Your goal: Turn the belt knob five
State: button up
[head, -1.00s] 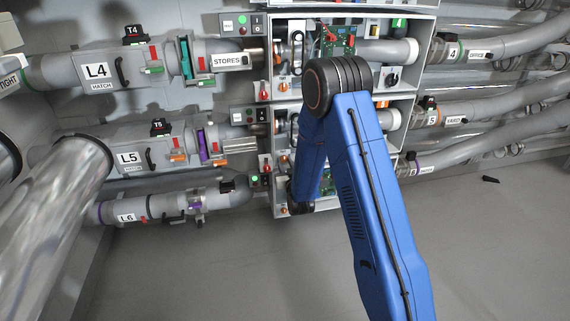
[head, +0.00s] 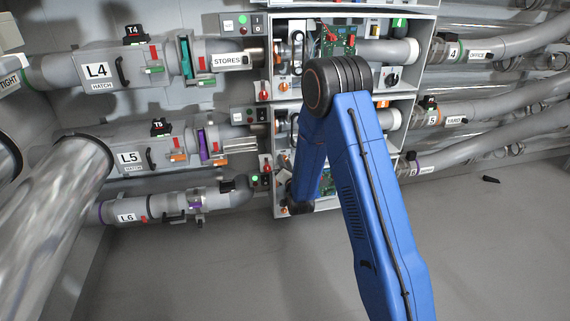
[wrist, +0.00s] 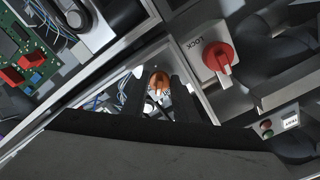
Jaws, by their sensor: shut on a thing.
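An orange knob (wrist: 158,82) shows in the wrist view, between the two dark fingers of my gripper (wrist: 158,95). The fingers are shut on it, one on each side. No number is readable on this knob, so I cannot tell its line from the wrist view. In the head view my gripper is hidden behind my blue arm, low at the cabinet (head: 415,95). An orange knob (head: 281,128) shows there on the middle row, at the left of the arm.
A red lock switch (wrist: 218,58) on a grey plate is close to the right of my gripper. A green circuit board (wrist: 35,45) is at the upper left of the wrist view. Pipes labelled L4, L5 and L6 (head: 126,217) run left of the cabinet.

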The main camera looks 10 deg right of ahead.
jog(key=shift+m, duration=4.9)
jog(key=o, duration=0.8)
